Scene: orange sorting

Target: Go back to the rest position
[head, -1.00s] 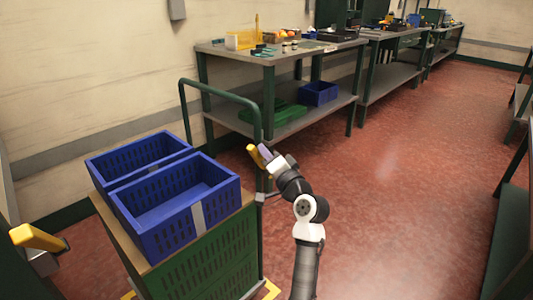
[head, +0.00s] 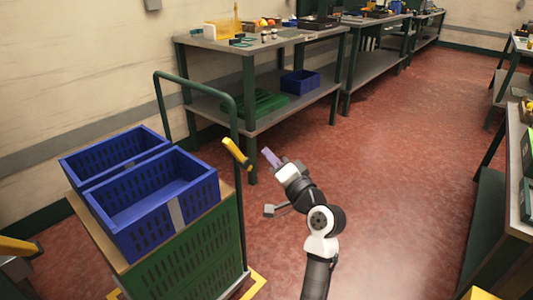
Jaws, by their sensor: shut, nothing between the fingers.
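My gripper (head: 270,156) is at the end of my black and white arm, right of the cart and above the red floor. A purple fingertip part shows at its end. It is small in the picture, with nothing seen held in it. My arm is bent, its end pointing up and left. Two blue crates stand side by side on the cart's board, the near crate (head: 155,205) and the far crate (head: 112,158). The near crate's visible inside is empty.
The cart (head: 185,260) has a green slatted body and a tall green handle (head: 195,88). A yellow bar (head: 237,153) shows between the handle and my gripper. Workbenches (head: 215,45) with small items line the back. Another bench (head: 515,200) stands at right. The middle floor is clear.

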